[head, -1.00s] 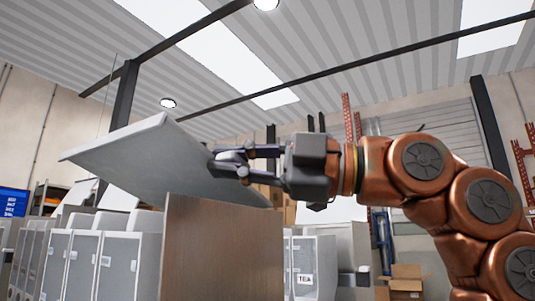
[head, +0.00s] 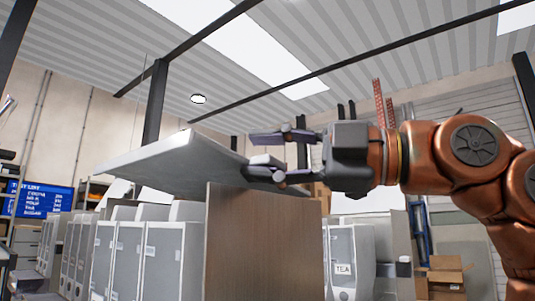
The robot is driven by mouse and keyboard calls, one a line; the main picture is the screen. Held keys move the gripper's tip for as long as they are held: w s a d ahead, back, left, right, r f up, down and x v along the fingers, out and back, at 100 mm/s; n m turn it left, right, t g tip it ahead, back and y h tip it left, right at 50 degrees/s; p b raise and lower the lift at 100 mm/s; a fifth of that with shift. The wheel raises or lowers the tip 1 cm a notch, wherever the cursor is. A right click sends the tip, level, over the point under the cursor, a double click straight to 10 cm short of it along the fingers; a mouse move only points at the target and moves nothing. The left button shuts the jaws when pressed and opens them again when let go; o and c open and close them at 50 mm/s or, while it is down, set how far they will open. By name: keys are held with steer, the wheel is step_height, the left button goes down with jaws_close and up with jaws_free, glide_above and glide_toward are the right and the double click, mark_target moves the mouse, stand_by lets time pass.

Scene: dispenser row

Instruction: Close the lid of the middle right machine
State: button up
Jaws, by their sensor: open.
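A large grey lid (head: 170,165) is raised and tilted in the head view, above a row of pale grey machines (head: 160,265). Which machine the lid belongs to is hard to tell. My gripper (head: 256,156) is open and empty, its two fingers apart one above the other and pointing left. The lower finger overlaps the lid's right edge in the picture; whether it touches is unclear.
Another machine with a TEA label (head: 343,268) stands right of the wooden panel. Cardboard boxes (head: 445,278) are at the lower right. A blue list board (head: 40,198) hangs at the left. The space above the lid is free.

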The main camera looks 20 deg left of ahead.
steer(key=shift+d, duration=0.15)
steer(key=w+d+f, duration=0.1)
steer(key=d, duration=1)
steer(key=shift+w+d, duration=0.15)
steer(key=shift+d, duration=0.2)
